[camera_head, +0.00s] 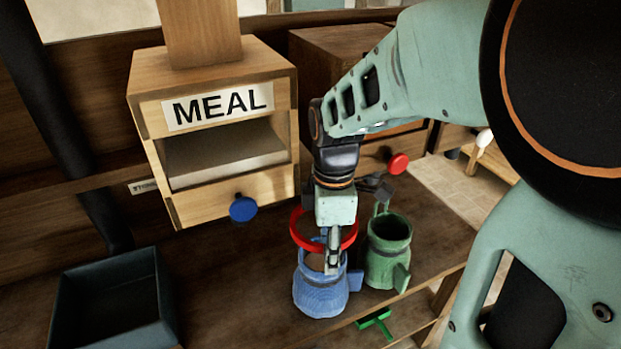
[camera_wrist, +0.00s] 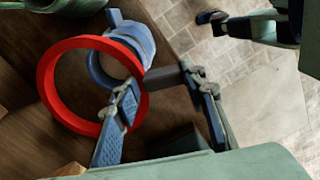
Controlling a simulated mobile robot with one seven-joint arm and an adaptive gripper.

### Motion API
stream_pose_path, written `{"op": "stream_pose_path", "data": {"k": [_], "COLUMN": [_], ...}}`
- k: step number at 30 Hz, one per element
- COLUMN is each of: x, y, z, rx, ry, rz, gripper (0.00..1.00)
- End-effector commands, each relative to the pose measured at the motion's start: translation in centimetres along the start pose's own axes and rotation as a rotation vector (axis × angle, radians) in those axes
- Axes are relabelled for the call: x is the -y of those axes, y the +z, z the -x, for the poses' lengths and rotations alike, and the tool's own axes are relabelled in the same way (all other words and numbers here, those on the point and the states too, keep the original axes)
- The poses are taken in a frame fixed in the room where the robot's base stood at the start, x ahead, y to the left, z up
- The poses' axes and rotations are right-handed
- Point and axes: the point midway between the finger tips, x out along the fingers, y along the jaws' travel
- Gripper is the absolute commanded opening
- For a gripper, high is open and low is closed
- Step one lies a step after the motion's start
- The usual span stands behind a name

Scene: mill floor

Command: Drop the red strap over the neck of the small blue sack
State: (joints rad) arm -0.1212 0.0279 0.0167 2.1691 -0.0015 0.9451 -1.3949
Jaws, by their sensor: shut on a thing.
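The red strap (camera_head: 296,226) is a stiff ring, held by my gripper (camera_head: 333,240) above the table. In the wrist view, the strap (camera_wrist: 48,85) passes beside one finger, and a dark piece lies between the fingers of my gripper (camera_wrist: 165,88). The small blue sack (camera_head: 318,298) stands upright below, its open neck close under the ring's front side. In the wrist view, the blue sack (camera_wrist: 140,40) shows partly inside the ring's outline and partly beyond its upper right. The strap looks above the neck, off-centre, not around it. Contact cannot be told.
A green sack (camera_head: 388,252) stands close right of the blue one. A wooden MEAL chute (camera_head: 215,165) with a blue knob (camera_head: 243,208) stands behind left. A dark tray (camera_head: 70,300) is at the left. A green piece (camera_head: 375,321) lies at the front edge.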

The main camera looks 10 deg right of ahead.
Motion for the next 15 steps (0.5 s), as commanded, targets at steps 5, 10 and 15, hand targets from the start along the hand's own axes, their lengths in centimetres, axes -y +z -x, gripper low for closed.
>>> {"op": "stream_pose_path", "data": {"k": [5,10,15], "x": [0.0,0.0,0.0], "y": [0.0,0.0,0.0], "z": [-1.2,-2.0,-2.9], "rx": [0.0,0.0,0.0], "ry": [0.0,0.0,0.0], "rz": [-0.002,-0.002,-0.003], "gripper": [0.14,0.14,0.14]}}
